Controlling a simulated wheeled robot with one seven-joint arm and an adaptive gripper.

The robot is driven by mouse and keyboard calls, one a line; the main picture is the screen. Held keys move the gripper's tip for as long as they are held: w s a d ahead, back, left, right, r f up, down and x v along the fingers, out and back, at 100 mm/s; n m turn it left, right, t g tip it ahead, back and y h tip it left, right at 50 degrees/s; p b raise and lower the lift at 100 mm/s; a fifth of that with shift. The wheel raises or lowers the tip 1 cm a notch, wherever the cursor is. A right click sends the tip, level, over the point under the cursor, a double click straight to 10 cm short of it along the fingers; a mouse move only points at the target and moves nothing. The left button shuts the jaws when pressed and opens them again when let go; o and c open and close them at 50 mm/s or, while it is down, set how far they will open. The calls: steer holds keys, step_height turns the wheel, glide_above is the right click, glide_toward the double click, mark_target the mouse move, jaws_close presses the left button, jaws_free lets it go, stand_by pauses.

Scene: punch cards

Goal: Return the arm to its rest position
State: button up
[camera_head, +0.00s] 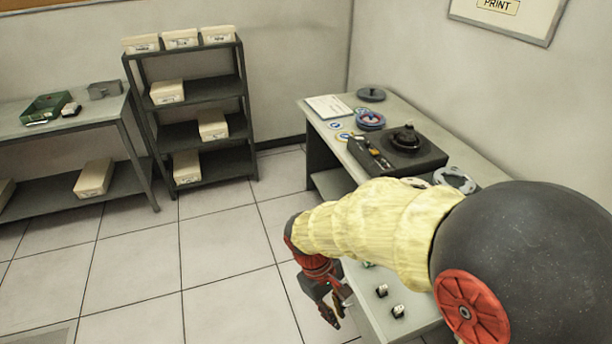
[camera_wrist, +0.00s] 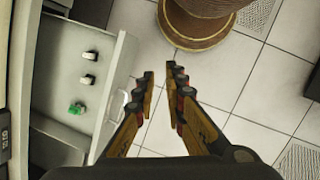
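My arm, in a pale yellow sleeve, reaches across the right of the head view. My gripper (camera_head: 337,307) hangs beside the front end of the right-hand desk (camera_head: 317,114), over the tiled floor. In the wrist view my gripper (camera_wrist: 161,81) points down with its two fingers apart, and only floor shows between them. It is open and empty.
A shelf rack (camera_head: 195,130) with boxes and a workbench (camera_head: 75,125) stand at the left. The floor (camera_head: 225,240) between is clear.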

steer(key=s+d+r+m+t+y, duration=0.1)
steer(key=s+d+r+m+t, duration=0.1)
steer(key=d+r, duration=0.2)
steer(key=s+d+r+m+t+y, duration=0.1)
steer(key=s+d+r+m+t, duration=0.2)
steer(key=r, duration=0.6)
steer(key=s+d+r+m+t+y, duration=0.1)
steer(key=s+d+r+m+t, duration=0.1)
steer(key=d+r, duration=0.3)
step_height(320, 180, up, 2)
steer(key=shift+s+r+m, duration=0.1)
steer(key=shift+s+m, duration=0.5)
steer(key=shift+s, duration=0.1)
